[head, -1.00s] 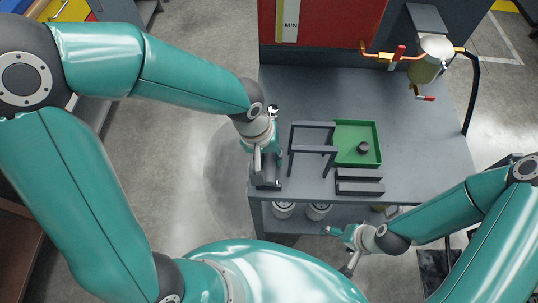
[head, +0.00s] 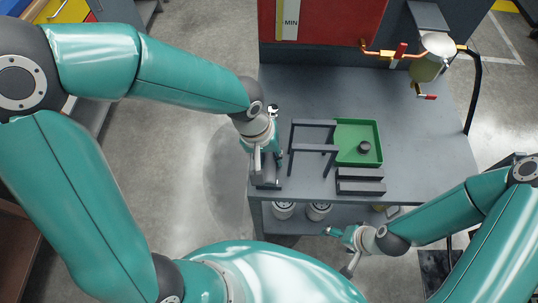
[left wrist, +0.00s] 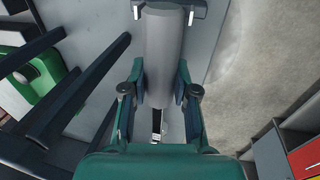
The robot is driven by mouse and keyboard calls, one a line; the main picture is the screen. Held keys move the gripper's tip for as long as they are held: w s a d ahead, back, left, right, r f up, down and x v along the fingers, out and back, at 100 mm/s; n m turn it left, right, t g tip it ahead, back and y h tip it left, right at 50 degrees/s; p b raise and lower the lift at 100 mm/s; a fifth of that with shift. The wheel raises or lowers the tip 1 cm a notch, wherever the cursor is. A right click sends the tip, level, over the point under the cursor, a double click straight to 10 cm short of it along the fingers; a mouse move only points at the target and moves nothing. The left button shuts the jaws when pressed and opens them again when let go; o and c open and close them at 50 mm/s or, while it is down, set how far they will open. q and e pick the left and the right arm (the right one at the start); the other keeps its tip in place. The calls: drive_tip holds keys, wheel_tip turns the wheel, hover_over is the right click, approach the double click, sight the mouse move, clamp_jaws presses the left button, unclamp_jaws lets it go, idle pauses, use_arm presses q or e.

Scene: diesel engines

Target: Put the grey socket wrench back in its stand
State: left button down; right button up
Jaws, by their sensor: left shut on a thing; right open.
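The grey socket wrench (left wrist: 165,55) is between the fingers of my left gripper in the left wrist view; its thick grey handle fills the jaws. My left gripper (head: 263,160) is shut on it at the left edge of the bench. A small shiny end (head: 273,109) shows beyond the gripper. A dark bracket (head: 266,186) lies at the handle's near end; whether they touch is unclear. A black frame stand (head: 313,149) with two crossbars stands to the right of the gripper. My right gripper (head: 340,233) is open and empty in front of the bench.
A green tray (head: 371,135) holding a dark round part (head: 364,146) lies right of the frame. A dark slotted block (head: 360,187) is in front of it. The grey bench top (head: 430,150) is clear at right. Pipes with red handles (head: 400,52) stand at the back.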

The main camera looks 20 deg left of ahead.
use_arm(q)
drive_tip(key=shift+c, duration=2.4)
unclamp_jaws()
drive_tip(key=shift+r, duration=0.2)
drive_tip(key=shift+p+v, duration=1.15)
drive_tip(key=shift+v, duration=0.4)
drive_tip(key=p+v, duration=0.4)
drive_tip(key=v, duration=0.2)
